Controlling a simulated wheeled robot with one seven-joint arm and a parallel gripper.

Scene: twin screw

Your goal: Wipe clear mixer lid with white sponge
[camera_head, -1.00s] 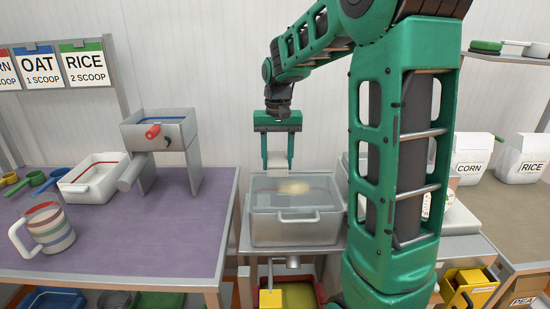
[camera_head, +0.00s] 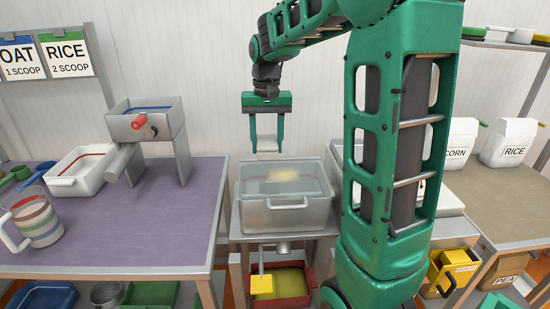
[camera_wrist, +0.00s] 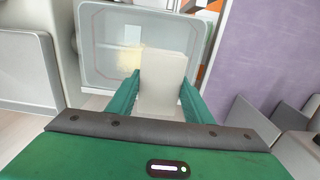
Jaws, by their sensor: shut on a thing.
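My gripper (camera_head: 267,148) is shut on the white sponge (camera_head: 267,155) and holds it above the back part of the mixer. The sponge shows large between the green fingers in the wrist view (camera_wrist: 163,85). The clear mixer lid (camera_head: 284,180) covers the grey mixer box in the middle. A pale yellowish smear (camera_head: 284,174) shows on or under the lid; I cannot tell which. It also shows beside the sponge in the wrist view (camera_wrist: 135,58). The sponge looks apart from the lid.
A purple table (camera_head: 150,215) at left bears a grey hand-cranked machine (camera_head: 147,125), a white tray (camera_head: 80,172) and a striped mug (camera_head: 36,222). A red bin (camera_head: 287,290) stands below the mixer. White RICE (camera_head: 507,145) and CORN containers stand at right.

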